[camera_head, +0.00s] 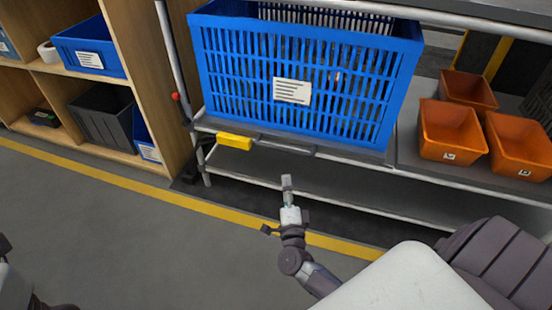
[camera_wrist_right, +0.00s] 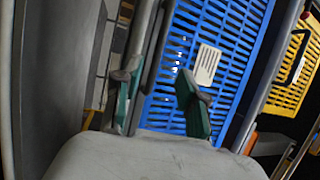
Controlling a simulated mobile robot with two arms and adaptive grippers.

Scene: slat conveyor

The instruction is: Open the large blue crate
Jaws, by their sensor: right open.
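The large blue crate (camera_head: 240,75) stands on a grey shelf at the top middle of the head view. It has slotted sides and a white label (camera_head: 292,92) on its front. Its inside is mostly hidden. Under its front edge is a grey ledge with a dark bar handle (camera_head: 285,146) and a yellow block (camera_head: 234,141). My right gripper (camera_head: 287,186) is open and empty, below and in front of the handle, apart from it. In the right wrist view its green-padded fingers (camera_wrist_right: 158,92) stand apart, with the blue crate (camera_wrist_right: 232,28) beyond. A piece of my left arm shows at the lower left.
Orange bins (camera_head: 448,132) stand on the shelf to the right. A wooden rack (camera_head: 150,60) with blue and dark bins is on the left. A yellow floor line (camera_head: 130,187) crosses clear grey floor. A yellow crate (camera_wrist_right: 292,75) shows at the right of the wrist view.

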